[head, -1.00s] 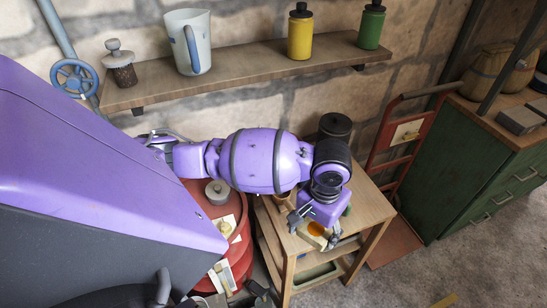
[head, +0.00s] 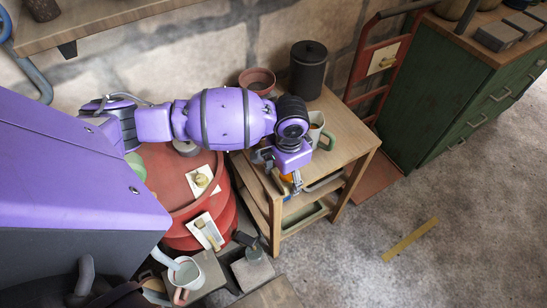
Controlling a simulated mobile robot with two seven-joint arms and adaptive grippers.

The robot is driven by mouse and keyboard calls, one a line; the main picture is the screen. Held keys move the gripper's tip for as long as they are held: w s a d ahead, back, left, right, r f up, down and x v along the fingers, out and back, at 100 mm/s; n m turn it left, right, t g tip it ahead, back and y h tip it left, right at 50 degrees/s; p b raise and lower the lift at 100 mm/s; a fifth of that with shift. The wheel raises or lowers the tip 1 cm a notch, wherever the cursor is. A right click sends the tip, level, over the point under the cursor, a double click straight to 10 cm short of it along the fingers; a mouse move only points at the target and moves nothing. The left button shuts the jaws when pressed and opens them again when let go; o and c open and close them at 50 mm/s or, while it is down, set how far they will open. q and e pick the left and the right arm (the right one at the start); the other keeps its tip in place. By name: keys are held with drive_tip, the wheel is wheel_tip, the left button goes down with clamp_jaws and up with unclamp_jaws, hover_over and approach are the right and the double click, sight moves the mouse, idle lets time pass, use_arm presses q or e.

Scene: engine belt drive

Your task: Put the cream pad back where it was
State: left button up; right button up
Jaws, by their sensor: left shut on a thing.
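My left gripper (head: 283,180) is over the left front edge of the small wooden table (head: 338,160), pointing down. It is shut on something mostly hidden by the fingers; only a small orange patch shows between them. I cannot tell whether this is the cream pad. A cream square (head: 202,182) with a yellow piece on it lies on the red drum (head: 165,165). A second cream square (head: 206,231) with a brownish piece lies lower on the drum's front side. My right gripper is not in view.
A dark canister (head: 308,72), a reddish bowl (head: 257,80) and a mug with a green handle (head: 317,128) stand on the table close to my arm. A red hand truck (head: 372,75) and green cabinet (head: 450,95) stand right. The floor at right is mostly clear.

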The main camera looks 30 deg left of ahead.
use_arm(q)
drive_tip(key=shift+w+a, duration=0.4)
drive_tip(key=shift+a, duration=0.25)
drive_tip(key=shift+w+a, duration=0.35)
drive_tip(key=shift+a, duration=0.25)
drive_tip(key=w+a, duration=0.2)
drive_tip(key=a, duration=0.1)
drive_tip(key=shift+a, duration=0.35)
drive_tip(key=shift+d+f, duration=0.1)
drive_tip(key=shift+f, duration=0.05)
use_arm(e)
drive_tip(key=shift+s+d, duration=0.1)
